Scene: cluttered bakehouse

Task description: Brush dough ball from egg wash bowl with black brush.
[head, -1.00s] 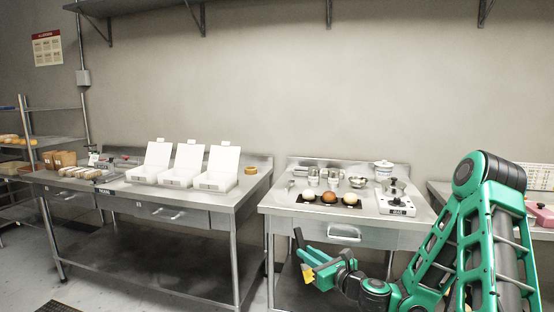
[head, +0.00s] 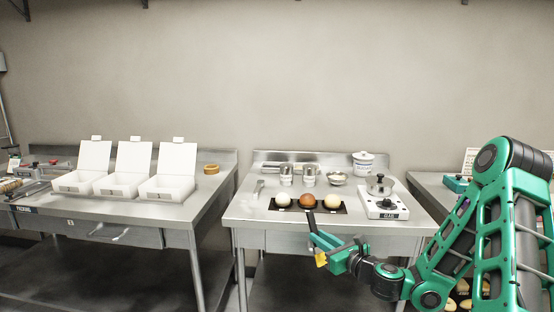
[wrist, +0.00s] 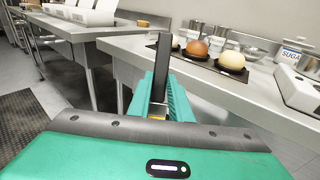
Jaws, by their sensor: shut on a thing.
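My gripper (head: 334,257) is shut on a black brush (head: 312,224), held in front of and below the right table's front edge. The brush's dark handle (wrist: 161,65) points up, and its yellow end (head: 321,259) shows below the jaws. Three dough balls sit in a row on a black mat (head: 341,210): a pale left one (head: 283,199), a brown middle one (head: 306,201) and a pale right one (head: 331,199). A small steel bowl (head: 337,178) stands behind the right ball. I cannot tell whether it holds egg wash. The brush is apart from all of them.
Two steel cups (head: 286,175) stand left of the bowl. Three open white boxes (head: 168,190) stand on the left table. A gap separates the tables.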

